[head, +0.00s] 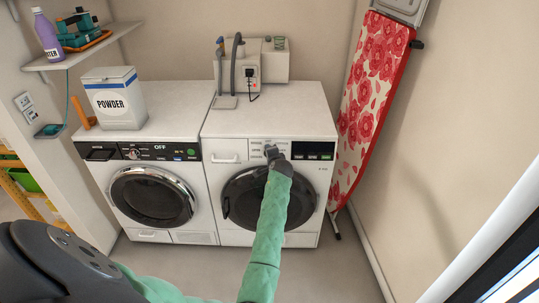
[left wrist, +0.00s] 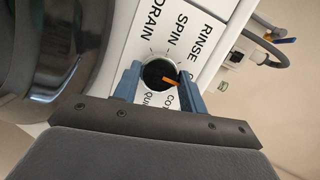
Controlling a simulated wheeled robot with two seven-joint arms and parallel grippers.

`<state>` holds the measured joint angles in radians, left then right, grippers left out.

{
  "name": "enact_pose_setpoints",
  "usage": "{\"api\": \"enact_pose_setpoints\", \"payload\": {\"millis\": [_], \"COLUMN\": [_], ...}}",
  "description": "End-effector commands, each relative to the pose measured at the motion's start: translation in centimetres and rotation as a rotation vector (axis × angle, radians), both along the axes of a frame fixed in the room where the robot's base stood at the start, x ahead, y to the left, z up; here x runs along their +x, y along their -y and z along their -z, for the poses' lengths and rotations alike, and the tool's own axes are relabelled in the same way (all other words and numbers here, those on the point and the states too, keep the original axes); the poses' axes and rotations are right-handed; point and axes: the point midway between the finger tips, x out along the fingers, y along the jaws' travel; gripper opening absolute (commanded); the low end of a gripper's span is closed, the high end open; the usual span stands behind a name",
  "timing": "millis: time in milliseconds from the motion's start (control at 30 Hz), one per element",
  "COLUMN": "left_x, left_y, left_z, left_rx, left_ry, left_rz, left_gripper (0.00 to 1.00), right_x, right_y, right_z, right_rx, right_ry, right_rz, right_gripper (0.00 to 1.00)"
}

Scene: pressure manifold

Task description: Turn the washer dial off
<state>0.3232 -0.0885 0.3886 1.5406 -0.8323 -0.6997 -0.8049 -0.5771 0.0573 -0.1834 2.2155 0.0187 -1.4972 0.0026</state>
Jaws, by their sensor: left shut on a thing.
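The dial (left wrist: 154,72) is a black knob with an orange pointer on a white panel, ringed by labels such as DRAIN, SPIN, RINSE and QUI..., some partly hidden. The pointer aims to the right in the left wrist view, towards a partly covered label. My left gripper (left wrist: 160,84) has its blue fingers on both sides of the knob, shut on it. In the head view my left gripper (head: 271,153) is at the control panel of the right-hand white machine (head: 318,190), hiding the dial there. My right gripper is not in view.
A second white machine (head: 205,200) stands on the left, with its own dial (head: 134,153) and a display reading OFF. A powder box (head: 118,105) and a grey device with hoses (head: 265,62) stand on top. A floral ironing board (head: 372,85) leans at the right.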

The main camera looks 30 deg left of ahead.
Motion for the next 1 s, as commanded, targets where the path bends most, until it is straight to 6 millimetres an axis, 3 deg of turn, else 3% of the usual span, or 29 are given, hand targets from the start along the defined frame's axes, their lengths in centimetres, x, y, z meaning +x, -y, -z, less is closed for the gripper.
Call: {"api": "enact_pose_setpoints", "payload": {"millis": [100,133,233,567,733,800,1000], "left_x": [-0.1,-0.1,-0.1,-0.2,-1.4,-2.1,-4.0], "left_y": [0.0,0.0,0.0,0.1,1.4,2.1,4.1], "left_z": [0.2,0.2,0.2,0.1,-0.3,-0.7,-1.7], "left_rx": [-0.001,-0.001,0.000,0.001,0.000,0.000,0.000], "left_ry": [-0.004,-0.004,-0.003,-0.002,-0.003,-0.001,-0.002], "left_rz": [-0.001,-0.001,-0.001,0.000,0.000,0.000,0.000], "left_gripper": [0.19,0.44,0.63,0.64,0.64,0.64,0.64], "right_x": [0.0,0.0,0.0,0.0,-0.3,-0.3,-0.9], "right_y": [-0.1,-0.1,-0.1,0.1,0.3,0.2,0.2], "right_z": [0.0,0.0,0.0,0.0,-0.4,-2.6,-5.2], "right_rx": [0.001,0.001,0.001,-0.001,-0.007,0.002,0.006], "right_ry": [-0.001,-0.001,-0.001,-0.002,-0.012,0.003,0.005], "right_rz": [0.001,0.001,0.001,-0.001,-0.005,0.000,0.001], "right_gripper": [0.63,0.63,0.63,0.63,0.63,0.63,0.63]}}
